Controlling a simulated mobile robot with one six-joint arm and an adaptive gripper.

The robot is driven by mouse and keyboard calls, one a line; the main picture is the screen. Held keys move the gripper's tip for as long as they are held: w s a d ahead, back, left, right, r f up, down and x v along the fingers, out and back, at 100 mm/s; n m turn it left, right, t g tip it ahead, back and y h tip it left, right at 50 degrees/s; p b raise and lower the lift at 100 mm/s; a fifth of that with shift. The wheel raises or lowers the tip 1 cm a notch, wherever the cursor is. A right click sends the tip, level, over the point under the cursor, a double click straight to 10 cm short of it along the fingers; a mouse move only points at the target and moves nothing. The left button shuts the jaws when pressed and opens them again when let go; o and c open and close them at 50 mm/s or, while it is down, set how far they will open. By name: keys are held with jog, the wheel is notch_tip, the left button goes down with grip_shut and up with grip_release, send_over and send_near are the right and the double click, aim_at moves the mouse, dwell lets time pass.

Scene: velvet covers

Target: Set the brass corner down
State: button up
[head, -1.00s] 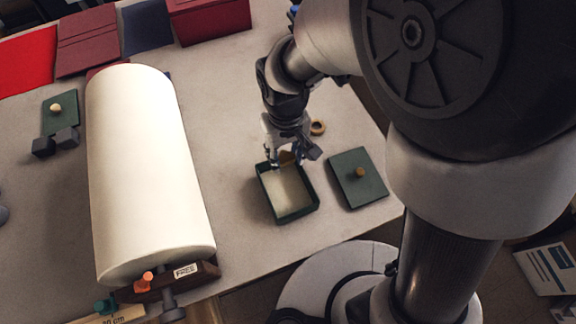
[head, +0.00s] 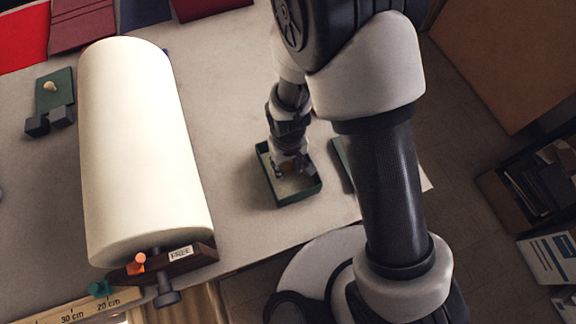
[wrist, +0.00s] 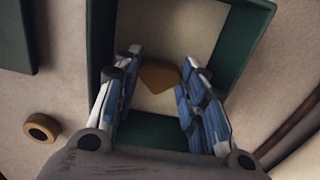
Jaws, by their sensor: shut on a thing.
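The brass corner (wrist: 158,76) shows in the wrist view as a small dull golden piece between my fingertips. My gripper (wrist: 155,85) is shut on it. The piece is over the cream floor of an open green box (wrist: 245,42); I cannot tell whether it touches that floor. In the head view my gripper (head: 287,170) reaches down into the green box (head: 295,200), and the brass corner is mostly hidden by the fingers.
A green lid (head: 341,158) lies right of the box, partly hidden by my arm. A brass ring (wrist: 41,128) lies on the table outside the box. Table between roll and box is clear.

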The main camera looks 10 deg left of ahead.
aim_at(288, 167)
jog(key=shift+f, duration=0.85)
jog(key=shift+f, duration=0.1)
jog(key=o, duration=0.8)
notch_tip(288, 167, up, 12)
jog(key=shift+r+p, duration=0.15)
jog(key=shift+p, duration=1)
jog(key=shift+r, duration=0.1)
